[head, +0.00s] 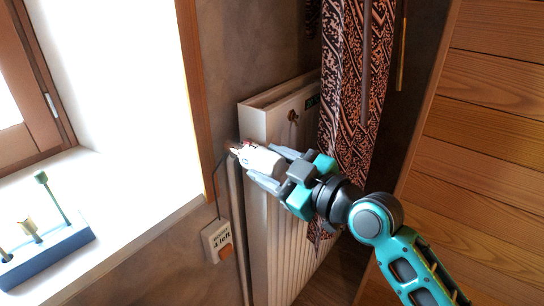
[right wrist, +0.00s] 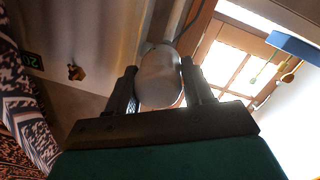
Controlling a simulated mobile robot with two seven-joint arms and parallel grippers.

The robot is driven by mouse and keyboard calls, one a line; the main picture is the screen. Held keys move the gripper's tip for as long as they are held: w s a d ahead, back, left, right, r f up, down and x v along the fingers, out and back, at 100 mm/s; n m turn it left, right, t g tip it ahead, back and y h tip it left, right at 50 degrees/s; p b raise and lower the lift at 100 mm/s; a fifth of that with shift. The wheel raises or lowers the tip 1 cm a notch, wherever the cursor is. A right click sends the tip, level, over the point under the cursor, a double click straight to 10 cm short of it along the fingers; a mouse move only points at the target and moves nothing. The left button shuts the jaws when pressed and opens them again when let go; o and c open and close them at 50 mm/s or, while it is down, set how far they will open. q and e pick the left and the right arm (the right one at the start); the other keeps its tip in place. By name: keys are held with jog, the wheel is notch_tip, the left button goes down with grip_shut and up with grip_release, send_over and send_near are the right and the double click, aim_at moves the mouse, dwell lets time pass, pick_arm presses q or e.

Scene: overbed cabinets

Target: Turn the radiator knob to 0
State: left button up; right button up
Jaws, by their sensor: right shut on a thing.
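The radiator knob (head: 257,159) is a white rounded cylinder at the upper left corner of the white radiator (head: 268,218). Small dark and red marks show at its far left end; I cannot read its setting. My right gripper (head: 262,167) reaches it from the right, with one finger on each side, and is shut on it. In the right wrist view the knob (right wrist: 158,78) sits between the two dark fingers of the gripper (right wrist: 160,88). My left gripper is not in view.
A patterned curtain (head: 350,90) hangs beside the radiator, close to my right arm. A wooden panel wall (head: 490,130) fills the right. A blue block holder (head: 47,254) stands on the windowsill at left.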

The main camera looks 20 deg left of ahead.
jog(key=m+p, duration=0.1)
jog(key=m, duration=0.1)
jog(key=shift+r+m, duration=0.2)
jog(key=shift+m, duration=0.2)
jog(key=shift+m+g+p, duration=0.3)
jog(key=shift+m+p, duration=0.2)
jog(key=shift+m, duration=0.3)
jog(key=shift+m+p, duration=0.3)
jog(key=shift+m, duration=0.5)
jog(key=m+g+p, duration=0.1)
jog(key=m, duration=0.4)
jog(key=shift+w+m+p, duration=0.1)
jog(key=shift+m+p, duration=0.2)
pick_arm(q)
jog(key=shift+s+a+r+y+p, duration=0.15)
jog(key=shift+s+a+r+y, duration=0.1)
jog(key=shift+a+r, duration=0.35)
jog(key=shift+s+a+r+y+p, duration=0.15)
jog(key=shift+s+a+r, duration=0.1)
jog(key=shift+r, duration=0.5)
pick_arm(e)
jog(key=shift+m+g, duration=0.4)
jog(key=shift+m, duration=0.9)
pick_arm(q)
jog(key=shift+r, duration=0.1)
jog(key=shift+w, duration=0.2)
pick_arm(e)
jog(key=o, duration=1)
jog(key=shift+f, duration=0.1)
